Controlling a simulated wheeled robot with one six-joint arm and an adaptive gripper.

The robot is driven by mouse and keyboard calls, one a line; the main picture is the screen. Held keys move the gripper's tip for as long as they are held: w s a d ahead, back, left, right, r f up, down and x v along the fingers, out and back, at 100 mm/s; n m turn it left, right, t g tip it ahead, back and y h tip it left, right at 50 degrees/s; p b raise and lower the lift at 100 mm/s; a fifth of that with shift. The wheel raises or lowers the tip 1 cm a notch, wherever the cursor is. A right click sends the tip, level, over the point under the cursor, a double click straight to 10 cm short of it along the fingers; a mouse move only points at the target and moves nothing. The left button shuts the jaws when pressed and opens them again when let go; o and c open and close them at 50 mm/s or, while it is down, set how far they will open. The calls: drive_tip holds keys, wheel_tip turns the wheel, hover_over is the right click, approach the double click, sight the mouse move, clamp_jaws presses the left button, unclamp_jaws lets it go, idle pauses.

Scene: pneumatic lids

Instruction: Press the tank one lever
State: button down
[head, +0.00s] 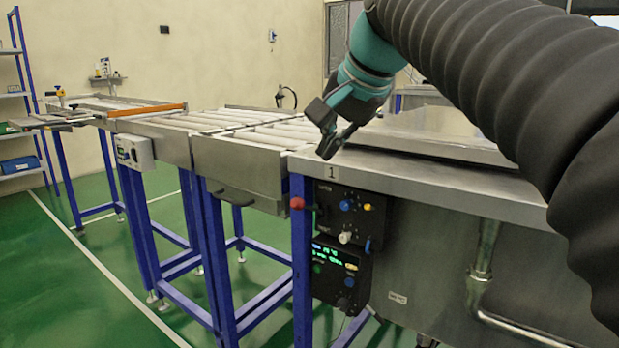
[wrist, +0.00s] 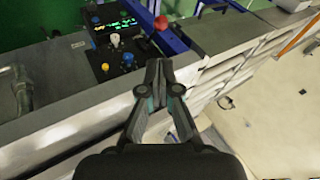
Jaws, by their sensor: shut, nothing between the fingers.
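Tank one (head: 440,185) is a steel tank with a "1" label (head: 332,172) on its front rim. Below that label hangs a black control panel (head: 335,212), which also shows in the wrist view (wrist: 96,48). A lever with a red ball knob (head: 297,203) sticks out at the panel's left side. The red knob also shows in the wrist view (wrist: 161,23), beyond my fingertips. My gripper (head: 326,148) is shut and empty, pointing down above the tank's rim near the label. In the wrist view its fingertips (wrist: 158,66) are together, apart from the red knob.
The panel carries a white knob (head: 345,237), a blue button (head: 345,205) and a lower green-lit display (head: 330,255). A roller conveyor (head: 235,125) on blue legs adjoins the tank at left. A pipe (head: 486,255) runs down the tank front. Green floor at left is open.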

sight(301, 201)
drive_tip(key=b+x, duration=0.1)
drive_tip(key=x, duration=1.2)
drive_tip(key=shift+w+a+f, duration=0.1)
drive_tip(key=shift+f, duration=0.2)
drive_tip(key=shift+b, duration=0.3)
